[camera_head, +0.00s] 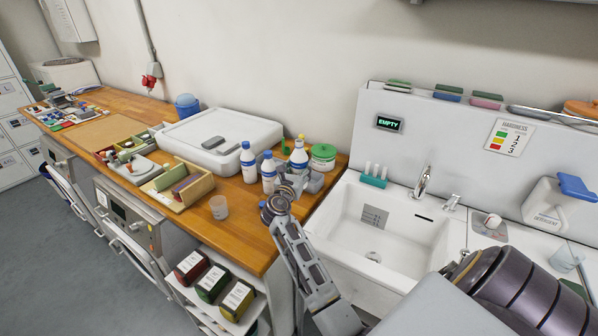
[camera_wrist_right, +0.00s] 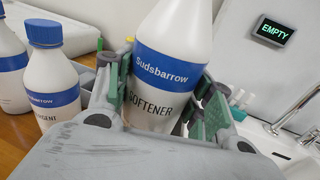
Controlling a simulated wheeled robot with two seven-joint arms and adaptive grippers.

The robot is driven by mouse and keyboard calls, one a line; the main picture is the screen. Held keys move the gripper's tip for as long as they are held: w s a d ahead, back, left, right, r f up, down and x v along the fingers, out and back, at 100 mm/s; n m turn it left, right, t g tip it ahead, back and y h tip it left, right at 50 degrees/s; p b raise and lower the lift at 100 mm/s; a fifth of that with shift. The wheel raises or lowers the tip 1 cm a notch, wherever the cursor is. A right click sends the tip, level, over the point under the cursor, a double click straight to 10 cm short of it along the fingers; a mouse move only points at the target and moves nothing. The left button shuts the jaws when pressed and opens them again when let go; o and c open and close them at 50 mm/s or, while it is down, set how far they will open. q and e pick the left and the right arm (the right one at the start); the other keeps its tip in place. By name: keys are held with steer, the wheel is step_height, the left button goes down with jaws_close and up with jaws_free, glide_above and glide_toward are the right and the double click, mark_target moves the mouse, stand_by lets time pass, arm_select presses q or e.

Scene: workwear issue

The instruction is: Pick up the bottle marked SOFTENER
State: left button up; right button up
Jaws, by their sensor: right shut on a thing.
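The bottle marked SOFTENER (camera_wrist_right: 165,65) is white with a blue band reading Sudsbarrow. It stands between the fingers of my right gripper (camera_wrist_right: 158,98) in the right wrist view. In the head view this bottle (camera_head: 299,157) is at the front right of the wooden counter, its lower part hidden by my right gripper (camera_head: 294,184). The gripper is shut on the bottle, with a green-padded finger on each side. Whether its base touches the counter is hidden. My left gripper is not in view.
Two blue-capped bottles (camera_head: 248,163) (camera_head: 268,173) stand just left; the nearer one's label ends in "GENT" (camera_wrist_right: 54,85). A green-lidded tub (camera_head: 322,157) is behind right. A clear cup (camera_head: 218,207) stands near the front edge. A white sink (camera_head: 340,222) lies right.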

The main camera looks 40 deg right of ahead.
steer(key=shift+r, duration=0.45)
stand_by(0.3)
